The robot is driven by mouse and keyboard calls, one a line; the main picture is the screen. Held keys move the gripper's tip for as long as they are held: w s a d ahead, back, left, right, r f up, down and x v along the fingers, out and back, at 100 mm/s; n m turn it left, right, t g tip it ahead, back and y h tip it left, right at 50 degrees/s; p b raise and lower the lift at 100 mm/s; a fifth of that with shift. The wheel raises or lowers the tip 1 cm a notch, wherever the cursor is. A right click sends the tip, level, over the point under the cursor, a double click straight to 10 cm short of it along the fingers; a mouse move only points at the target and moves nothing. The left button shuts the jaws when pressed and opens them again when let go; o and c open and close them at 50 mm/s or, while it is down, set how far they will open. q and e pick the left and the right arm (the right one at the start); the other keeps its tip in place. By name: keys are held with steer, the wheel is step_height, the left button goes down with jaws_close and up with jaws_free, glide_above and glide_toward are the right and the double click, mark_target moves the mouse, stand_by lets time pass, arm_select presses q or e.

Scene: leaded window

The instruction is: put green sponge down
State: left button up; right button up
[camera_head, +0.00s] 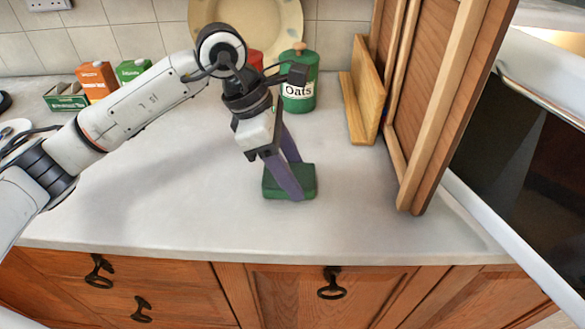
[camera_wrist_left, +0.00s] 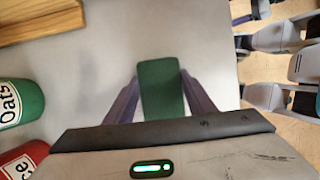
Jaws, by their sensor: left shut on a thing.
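My left gripper (camera_head: 292,180) points down from above and is shut on the sponge. In the left wrist view the sponge (camera_wrist_left: 161,88) sits between the two purple fingers of my left gripper (camera_wrist_left: 161,100). I cannot tell for sure whether its underside touches the counter.
A green Oats canister (camera_head: 299,92) stands behind the gripper, with a red canister (camera_head: 256,59) partly hidden beside it. A wooden board (camera_head: 359,95) leans near the wooden cabinet side (camera_head: 432,100). Cartons (camera_head: 97,80) stand at the back left. The counter (camera_head: 160,205) is clear at front left.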

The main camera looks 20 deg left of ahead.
arm_select(q)
steer(key=o, duration=1.1)
steer(key=shift+f, duration=0.1)
steer(key=shift+r, duration=0.35)
steer(key=v, duration=1.1)
steer(key=shift+s+a+r, duration=0.1)
steer(key=shift+a+r, duration=0.1)
steer(key=shift+r, duration=0.1)
